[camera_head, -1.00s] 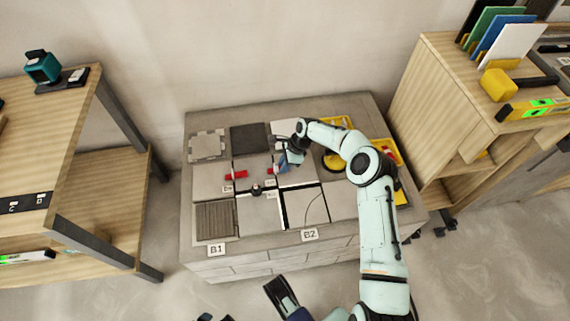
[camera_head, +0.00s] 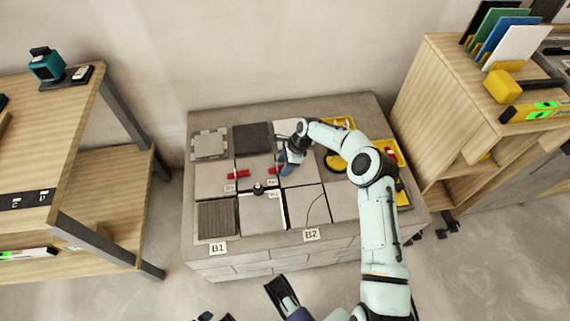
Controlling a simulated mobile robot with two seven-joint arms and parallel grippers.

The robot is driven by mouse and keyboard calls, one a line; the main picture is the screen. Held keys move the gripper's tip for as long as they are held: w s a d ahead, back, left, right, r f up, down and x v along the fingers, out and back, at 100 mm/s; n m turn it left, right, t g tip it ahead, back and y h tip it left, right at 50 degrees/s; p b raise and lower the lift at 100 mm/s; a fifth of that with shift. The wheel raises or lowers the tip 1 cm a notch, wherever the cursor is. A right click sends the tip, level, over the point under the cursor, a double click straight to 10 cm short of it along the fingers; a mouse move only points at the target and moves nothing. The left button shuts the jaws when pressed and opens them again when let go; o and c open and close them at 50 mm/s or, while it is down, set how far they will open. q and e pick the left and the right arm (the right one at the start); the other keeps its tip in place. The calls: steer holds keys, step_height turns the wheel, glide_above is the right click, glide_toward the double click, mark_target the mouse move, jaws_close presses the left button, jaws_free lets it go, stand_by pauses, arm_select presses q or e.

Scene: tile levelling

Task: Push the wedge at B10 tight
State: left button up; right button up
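Grey tiles lie on a low stone block (camera_head: 300,248). A red wedge (camera_head: 238,174) shows on the tiles at the left of a black clip (camera_head: 259,189). A second bit of red (camera_head: 274,170) shows right beside my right gripper and is mostly hidden by it. Small labels lie near them, too small to read surely, so I cannot tell which is B10. My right gripper (camera_head: 284,166) points down at the tiles, close to that second red piece; contact and finger opening cannot be told. Dark tips at the bottom edge (camera_head: 216,317) look like my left gripper, mostly out of view.
Yellow trays (camera_head: 396,153) sit at the block's right side, partly behind my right arm. A wooden bench (camera_head: 128,182) stands left and a wooden cabinet (camera_head: 440,120) right. A dark tile (camera_head: 252,138) and a ribbed tile (camera_head: 216,219) lie on the block. Label plates B1 and B2 are on its front.

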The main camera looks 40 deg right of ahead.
arm_select(q)
steer(key=shift+w, duration=0.1)
arm_select(e)
steer(key=shift+s+d+f, duration=0.1)
steer(key=shift+d+r, duration=0.15)
steer(key=shift+r, duration=0.15)
arm_select(q)
steer(key=shift+g+h, duration=0.3)
steer(key=shift+g, duration=0.3)
steer(key=s+r+p, duration=0.1)
steer(key=s+d+r+p, duration=0.1)
steer(key=s+d+r, duration=0.1)
steer(key=s, duration=0.1)
steer(key=shift+s+r+p, duration=0.1)
steer(key=shift+p, duration=0.3)
arm_select(e)
steer(key=v, duration=1.2)
steer(key=shift+r, duration=0.4)
arm_select(q)
steer(key=shift+r, duration=0.1)
arm_select(e)
steer(key=shift+s+r, duration=0.1)
